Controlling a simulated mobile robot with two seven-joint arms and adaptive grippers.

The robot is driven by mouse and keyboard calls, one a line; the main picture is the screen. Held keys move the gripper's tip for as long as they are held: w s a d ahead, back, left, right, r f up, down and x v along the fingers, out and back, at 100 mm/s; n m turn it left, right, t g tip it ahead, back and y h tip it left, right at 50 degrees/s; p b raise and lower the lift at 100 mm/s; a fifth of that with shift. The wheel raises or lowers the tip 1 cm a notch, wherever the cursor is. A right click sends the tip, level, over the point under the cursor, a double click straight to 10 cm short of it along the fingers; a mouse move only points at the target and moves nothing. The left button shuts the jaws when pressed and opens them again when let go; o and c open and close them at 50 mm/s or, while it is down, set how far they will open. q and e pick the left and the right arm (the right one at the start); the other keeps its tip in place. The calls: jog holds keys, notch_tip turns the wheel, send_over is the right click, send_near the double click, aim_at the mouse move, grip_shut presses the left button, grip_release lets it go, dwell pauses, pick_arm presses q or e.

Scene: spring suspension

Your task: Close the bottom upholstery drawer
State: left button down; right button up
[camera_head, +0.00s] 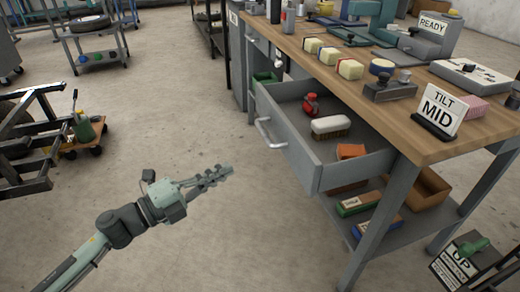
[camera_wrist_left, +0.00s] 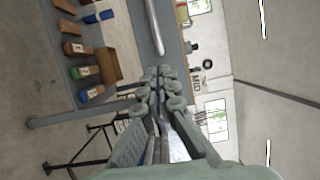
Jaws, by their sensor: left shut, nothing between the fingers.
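A grey drawer (camera_head: 304,158) under the wooden-topped workbench is pulled well open. Inside lie a red item (camera_head: 311,104), a white-topped brush (camera_head: 331,126) and an orange block (camera_head: 351,151). A pale bar handle (camera_head: 268,132) is on its front, and a pale bar, apparently this handle, also shows in the left wrist view (camera_wrist_left: 154,27). My left gripper (camera_head: 226,171) is shut and empty, in the air to the left of the drawer front and apart from it. Its fingers show together in the left wrist view (camera_wrist_left: 158,76). My right gripper is not in view.
The bench top (camera_head: 400,140) holds several blocks, tools and a TILT MID sign (camera_head: 438,112). A lower shelf (camera_head: 395,243) carries boxes beneath the drawer. Open floor lies left of the drawer.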

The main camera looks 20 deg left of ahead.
aim_at(334, 147)
pick_arm(q)
jog(key=p+x, duration=0.1)
jog(key=x, duration=0.9)
jog(key=shift+w, duration=0.15)
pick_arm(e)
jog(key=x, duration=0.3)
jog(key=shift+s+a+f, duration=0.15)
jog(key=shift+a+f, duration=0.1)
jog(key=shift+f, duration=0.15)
pick_arm(q)
jog(key=shift+d, duration=0.15)
